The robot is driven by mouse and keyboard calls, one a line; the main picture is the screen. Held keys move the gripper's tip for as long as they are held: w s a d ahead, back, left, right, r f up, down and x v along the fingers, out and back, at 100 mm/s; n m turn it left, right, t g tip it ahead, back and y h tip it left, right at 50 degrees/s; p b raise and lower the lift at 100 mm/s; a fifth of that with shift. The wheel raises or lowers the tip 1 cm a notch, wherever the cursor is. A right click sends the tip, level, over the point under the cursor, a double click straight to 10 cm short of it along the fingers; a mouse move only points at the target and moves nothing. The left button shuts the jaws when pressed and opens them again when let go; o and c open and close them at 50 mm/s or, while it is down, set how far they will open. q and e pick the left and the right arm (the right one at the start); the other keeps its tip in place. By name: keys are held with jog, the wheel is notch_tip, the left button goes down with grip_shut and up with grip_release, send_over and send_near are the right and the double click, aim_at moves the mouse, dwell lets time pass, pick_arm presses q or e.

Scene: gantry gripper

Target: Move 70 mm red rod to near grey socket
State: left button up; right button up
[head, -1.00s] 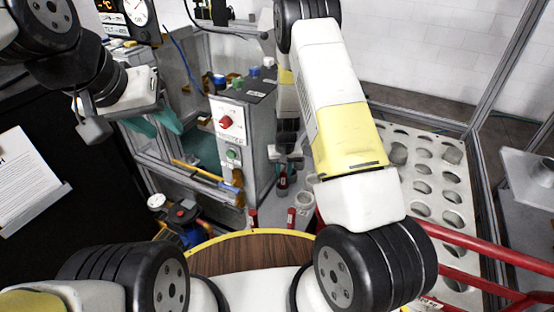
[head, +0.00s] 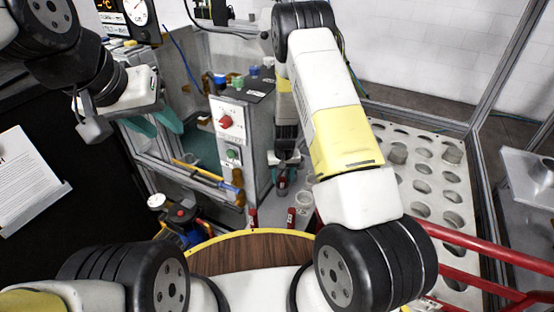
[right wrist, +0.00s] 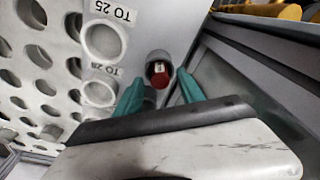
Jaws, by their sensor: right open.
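In the right wrist view a red rod (right wrist: 158,78) stands in a round grey holder (right wrist: 160,57), seen nearly end-on between and beyond my teal fingertips. I cannot read its length. My right gripper (right wrist: 160,92) is open around the line to this rod, with no visible contact. In the head view my right gripper (head: 285,172) points down beside the grey control box, partly hidden by my arm. Other red rods (head: 253,217) (head: 291,217) stand nearer to me. My left gripper (head: 154,122) is open and empty at upper left. I cannot tell which holder is the grey socket.
White ring sockets (right wrist: 103,41) with "TO" labels lie left of the rod in the wrist view. A white plate with many holes (head: 455,200) is at right. The control box (head: 232,130) stands close to my right gripper. Red rails (head: 475,243) cross at lower right.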

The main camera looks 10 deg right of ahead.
jog(key=s+r+t+y, duration=0.1)
jog(key=s+r, duration=0.2)
jog(key=r, duration=1)
jog(key=s+r, duration=0.2)
jog(key=r, duration=1)
jog(key=s+d+r+t+y, duration=0.1)
jog(key=s+d+r+t, duration=0.1)
jog(key=s+r, duration=1.6)
jog(key=s+t, duration=0.1)
jog(key=s, duration=0.4)
jog(key=shift+r+n+t, duration=0.3)
jog(key=shift+r+t, duration=0.1)
